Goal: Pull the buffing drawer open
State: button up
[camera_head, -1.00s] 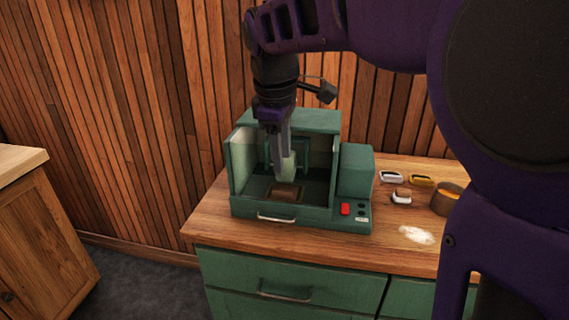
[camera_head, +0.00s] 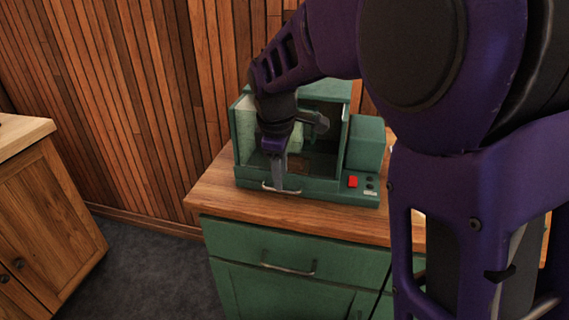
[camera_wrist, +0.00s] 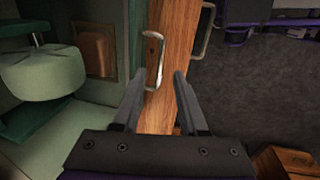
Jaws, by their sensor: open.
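The green buffing machine (camera_head: 364,145) stands on the wooden counter, and a low drawer front (camera_head: 325,193) runs along its base. The drawer's metal bar handle (camera_head: 281,188) is on that front and also shows in the wrist view (camera_wrist: 160,47). The drawer looks shut. My gripper (camera_head: 279,182) points down just in front of the machine, at the handle. In the wrist view my gripper (camera_wrist: 160,75) is open, and the near end of the handle appears between its fingertips. Whether a finger touches the handle I cannot tell.
The wooden counter top (camera_head: 300,214) extends in front of the machine, above a green cabinet drawer with its own handle (camera_head: 288,270). A red switch (camera_head: 352,181) is on the machine's right base. A pale round wheel (camera_wrist: 42,72) shows inside the machine. A wooden cabinet (camera_head: 50,205) stands left.

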jog(key=shift+w+f, duration=0.15)
jog(key=shift+f, duration=0.7)
jog(key=shift+w+f, duration=0.15)
jog(key=shift+f, duration=0.7)
grip_shut()
